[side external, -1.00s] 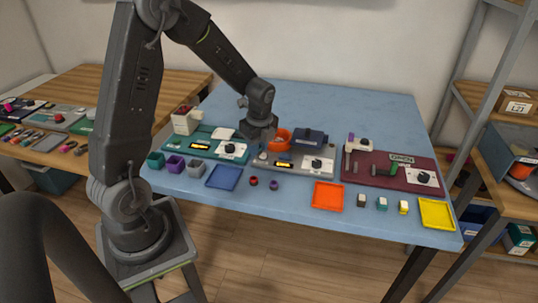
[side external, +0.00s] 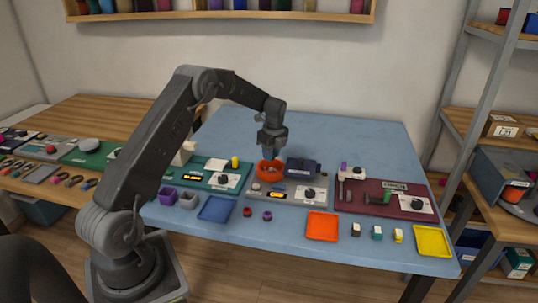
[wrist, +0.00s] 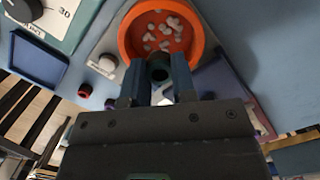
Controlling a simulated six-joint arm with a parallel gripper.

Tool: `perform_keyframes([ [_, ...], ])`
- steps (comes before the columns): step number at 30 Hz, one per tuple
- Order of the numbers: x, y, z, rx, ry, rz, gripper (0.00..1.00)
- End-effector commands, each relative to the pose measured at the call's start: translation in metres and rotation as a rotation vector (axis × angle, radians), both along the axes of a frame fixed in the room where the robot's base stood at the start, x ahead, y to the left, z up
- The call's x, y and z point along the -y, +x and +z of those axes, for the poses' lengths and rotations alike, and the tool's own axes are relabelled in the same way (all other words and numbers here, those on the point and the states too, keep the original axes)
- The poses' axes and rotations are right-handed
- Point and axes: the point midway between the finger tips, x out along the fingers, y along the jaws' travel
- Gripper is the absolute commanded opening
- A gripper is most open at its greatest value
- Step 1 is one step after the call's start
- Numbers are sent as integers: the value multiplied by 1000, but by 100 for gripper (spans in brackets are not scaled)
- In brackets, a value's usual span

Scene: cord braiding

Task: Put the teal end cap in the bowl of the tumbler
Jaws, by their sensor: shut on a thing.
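In the side external view my gripper (side external: 271,153) points down just above the orange bowl (side external: 270,172) of the tumbler. The bowl also shows in the wrist view (wrist: 130,36), open towards the camera, with several pale pellets inside. The held cap overlaps the bowl's near edge in the wrist view; its height above the rim is hard to tell. In the side external view the cap is too small to make out.
A dark blue-grey box (side external: 302,167) stands right beside the bowl on the grey board (side external: 318,204). A teal board (side external: 203,177) lies left and a maroon board (side external: 376,205) right. A red cap (side external: 247,212) and purple cap (side external: 267,216) lie in front. The back of the table is clear.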

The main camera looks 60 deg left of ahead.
Motion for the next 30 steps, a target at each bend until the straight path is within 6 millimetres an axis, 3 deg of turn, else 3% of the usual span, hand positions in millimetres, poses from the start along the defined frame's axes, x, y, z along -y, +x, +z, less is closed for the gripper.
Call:
perform_keyframes([
  [16,0,-1,-46,-1,0,1,3],
  [30,0,0,-52,0,0,1,3],
])
